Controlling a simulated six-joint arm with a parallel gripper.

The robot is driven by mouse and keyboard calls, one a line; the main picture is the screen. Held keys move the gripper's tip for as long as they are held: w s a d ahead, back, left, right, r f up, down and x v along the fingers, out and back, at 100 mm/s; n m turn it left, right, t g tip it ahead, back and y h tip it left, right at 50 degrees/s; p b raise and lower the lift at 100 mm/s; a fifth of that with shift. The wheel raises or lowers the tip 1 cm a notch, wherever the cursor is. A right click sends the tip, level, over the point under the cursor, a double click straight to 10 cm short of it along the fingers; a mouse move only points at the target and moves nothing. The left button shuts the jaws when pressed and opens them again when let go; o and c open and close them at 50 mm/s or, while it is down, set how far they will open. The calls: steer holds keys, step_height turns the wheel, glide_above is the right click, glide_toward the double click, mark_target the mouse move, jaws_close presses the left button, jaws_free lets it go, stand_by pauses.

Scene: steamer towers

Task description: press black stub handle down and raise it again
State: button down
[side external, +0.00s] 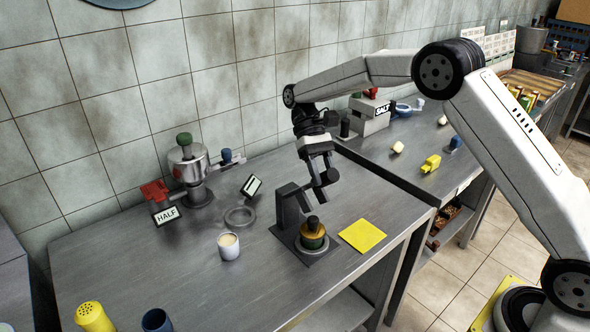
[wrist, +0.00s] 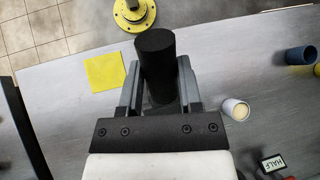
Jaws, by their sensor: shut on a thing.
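The black stub handle (wrist: 155,52) is a thick dark cylinder standing between the fingers of my gripper (wrist: 158,85) in the wrist view. In the side view my gripper (side external: 322,172) is shut on the handle at the end of a dark lever. The lever joins a dark upright press stand (side external: 289,208) on a flat base. The fingers partly hide the handle in the side view.
A yellow square (side external: 362,236) lies right of the press. A white cup (side external: 229,247) with pale contents stands to its left. Behind are a metal ring (side external: 240,216), a tilted sign (side external: 251,187) and a steel boiler (side external: 190,170) with a HALF sign (side external: 167,214). The front counter is mostly clear.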

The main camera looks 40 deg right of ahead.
stand_by(0.4)
steer(key=shift+c, duration=1.4)
jaws_free()
steer(key=shift+r, duration=0.2)
steer(key=shift+w+r, duration=0.1)
steer(key=shift+r, duration=0.4)
step_height(320, 180, up, 2)
steer(key=s+r, duration=0.9)
steer(key=s, duration=0.5)
steer(key=shift+d+r, duration=0.35)
steer(key=shift+d, duration=0.1)
